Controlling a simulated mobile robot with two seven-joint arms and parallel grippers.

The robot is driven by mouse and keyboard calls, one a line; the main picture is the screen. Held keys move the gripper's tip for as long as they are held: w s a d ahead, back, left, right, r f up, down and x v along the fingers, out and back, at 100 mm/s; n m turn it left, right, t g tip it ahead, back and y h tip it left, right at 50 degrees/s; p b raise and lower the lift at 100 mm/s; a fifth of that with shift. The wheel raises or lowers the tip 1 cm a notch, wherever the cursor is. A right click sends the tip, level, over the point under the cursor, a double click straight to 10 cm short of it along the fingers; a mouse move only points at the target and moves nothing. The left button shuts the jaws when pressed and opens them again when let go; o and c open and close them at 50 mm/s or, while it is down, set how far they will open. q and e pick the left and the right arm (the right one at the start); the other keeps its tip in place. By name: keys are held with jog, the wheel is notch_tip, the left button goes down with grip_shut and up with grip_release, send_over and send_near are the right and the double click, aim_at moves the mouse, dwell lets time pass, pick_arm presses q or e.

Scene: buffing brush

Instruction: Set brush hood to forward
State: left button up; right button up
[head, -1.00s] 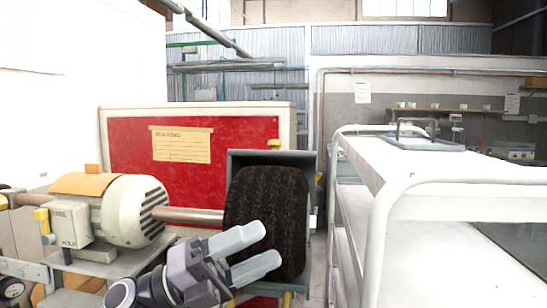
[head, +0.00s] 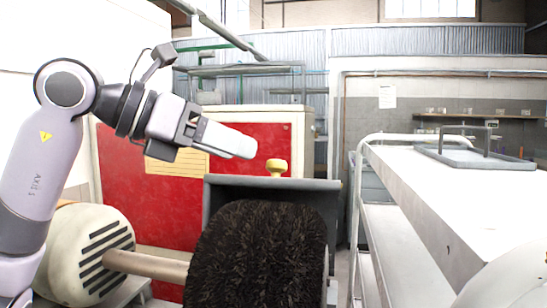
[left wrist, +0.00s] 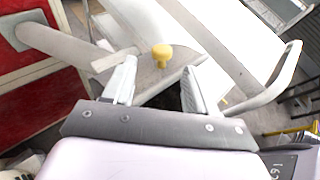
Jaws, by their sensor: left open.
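The brush hood (head: 272,186) is a dark grey metal cover behind and above the black bristle brush (head: 258,255) in the head view. A yellow knob (head: 277,167) stands up at the hood's top edge. My left gripper (head: 243,146) is above and to the left of the knob, apart from it. In the left wrist view the knob (left wrist: 161,54) shows beyond and between the two spread fingers (left wrist: 157,85), with nothing held. The lower part of the hood is hidden behind the brush. My right gripper is not in view.
The cream motor (head: 88,255) and its shaft (head: 148,265) are left of the brush. A red panel (head: 140,215) stands behind. A white shelved cart (head: 415,185) is on the right. Open air lies above the hood.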

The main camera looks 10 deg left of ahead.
aim_at(268, 164)
pick_arm(q)
jog(key=p+x, duration=0.1)
jog(key=x, duration=0.4)
jog(key=shift+d+f, duration=0.1)
jog(key=shift+d, duration=0.2)
jog(key=shift+w+d+f, duration=0.3)
jog(key=shift+w+d, duration=0.15)
grip_shut()
